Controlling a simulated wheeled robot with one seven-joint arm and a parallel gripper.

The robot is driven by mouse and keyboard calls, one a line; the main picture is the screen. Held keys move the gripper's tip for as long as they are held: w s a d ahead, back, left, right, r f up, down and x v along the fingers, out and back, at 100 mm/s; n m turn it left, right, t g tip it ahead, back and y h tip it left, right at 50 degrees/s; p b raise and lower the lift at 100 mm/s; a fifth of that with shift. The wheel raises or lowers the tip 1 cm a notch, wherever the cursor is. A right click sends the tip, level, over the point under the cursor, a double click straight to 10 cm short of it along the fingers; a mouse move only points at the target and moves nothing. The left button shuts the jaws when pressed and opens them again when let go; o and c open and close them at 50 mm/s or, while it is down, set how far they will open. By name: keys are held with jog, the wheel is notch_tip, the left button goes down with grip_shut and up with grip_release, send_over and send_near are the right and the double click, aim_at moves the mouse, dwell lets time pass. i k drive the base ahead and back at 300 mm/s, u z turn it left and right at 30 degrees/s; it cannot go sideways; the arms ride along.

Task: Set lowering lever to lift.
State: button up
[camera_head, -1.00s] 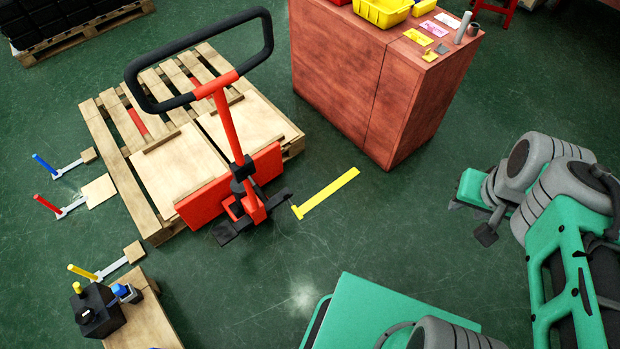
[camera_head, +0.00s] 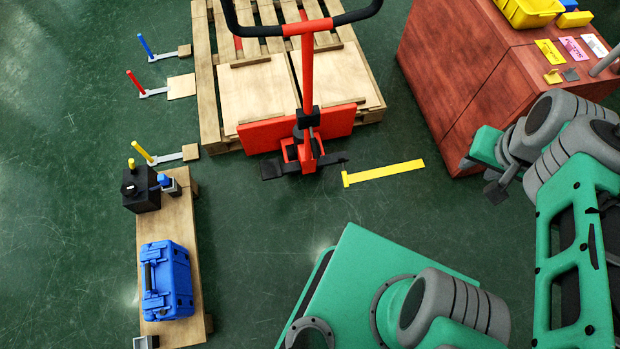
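The red pallet jack (camera_head: 307,80) stands at the upper middle with its forks in a wooden pallet. Its handle is upright, with a black loop grip (camera_head: 260,30) cut off by the top edge. Dark pedal-like parts (camera_head: 330,159) stick out at its foot; I cannot tell which part is the lowering lever or how it is set. My gripper (camera_head: 482,180) seems to be the dark end of my folded arm at the right, well apart from the jack. The arm partly hides it, and its opening is unclear.
The pallet (camera_head: 208,100) carries light boards. A reddish cabinet (camera_head: 470,70) stands upper right. Blue (camera_head: 147,46), red (camera_head: 136,82) and yellow (camera_head: 143,152) levers lie left. A blue case (camera_head: 168,280) sits on a plank.

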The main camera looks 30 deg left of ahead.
aim_at(345, 179)
jog(key=u, duration=2.4)
jog(key=i, duration=1.15)
jog(key=z, duration=2.2)
